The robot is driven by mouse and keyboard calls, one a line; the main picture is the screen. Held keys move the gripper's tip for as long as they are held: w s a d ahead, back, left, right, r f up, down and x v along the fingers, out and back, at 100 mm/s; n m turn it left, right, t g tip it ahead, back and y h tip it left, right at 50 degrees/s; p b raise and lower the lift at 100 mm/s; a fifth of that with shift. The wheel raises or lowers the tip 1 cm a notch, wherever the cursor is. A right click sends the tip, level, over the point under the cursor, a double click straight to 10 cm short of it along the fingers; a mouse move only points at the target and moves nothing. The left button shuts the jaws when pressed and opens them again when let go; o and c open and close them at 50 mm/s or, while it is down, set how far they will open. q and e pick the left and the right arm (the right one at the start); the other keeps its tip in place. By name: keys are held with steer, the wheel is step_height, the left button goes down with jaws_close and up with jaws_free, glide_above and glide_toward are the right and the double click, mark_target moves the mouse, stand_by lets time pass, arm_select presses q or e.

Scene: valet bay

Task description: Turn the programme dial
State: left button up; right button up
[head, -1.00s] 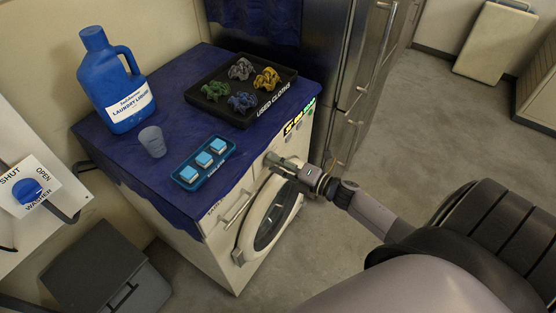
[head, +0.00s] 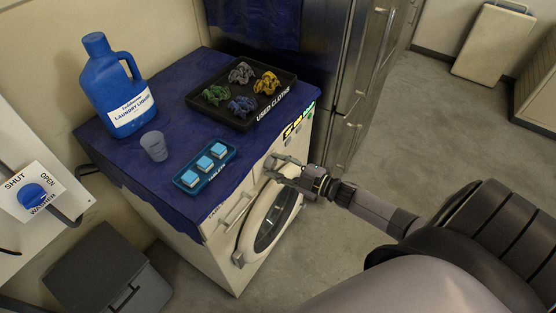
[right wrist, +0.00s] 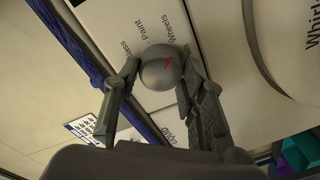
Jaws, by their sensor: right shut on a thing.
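The programme dial (right wrist: 160,68) is a round grey knob with a red mark, on the washer's pale front panel. In the right wrist view it sits between the two fingers of my right gripper (right wrist: 154,88), which is shut on it. The red mark slants towards the printed words "Paint" and "Wheels" beyond the knob. In the head view my right gripper (head: 273,165) is at the top of the washer (head: 187,238) front, above the round door (head: 270,220), and hides the dial. My left gripper is out of view.
On the washer's blue-covered top are a laundry liquid jug (head: 113,92), a cup (head: 154,146), a blue tablet tray (head: 187,184) and a black used-cloths tray (head: 203,108). A shut/open washer valve (head: 32,195) is at left.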

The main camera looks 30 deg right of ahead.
steer(key=m, duration=0.4)
steer(key=shift+m, duration=0.3)
steer(key=m, duration=0.3)
steer(key=shift+d+f+m+y, duration=0.1)
steer(key=shift+m+y, duration=0.2)
steer(key=m+b, duration=0.1)
steer(key=m, duration=0.3)
steer(key=shift+t, duration=0.4)
steer(key=m, duration=0.4)
steer(key=shift+m+b, duration=0.3)
steer(key=shift+m, duration=0.1)
steer(key=o, duration=1.2)
steer(key=shift+c, duration=0.2)
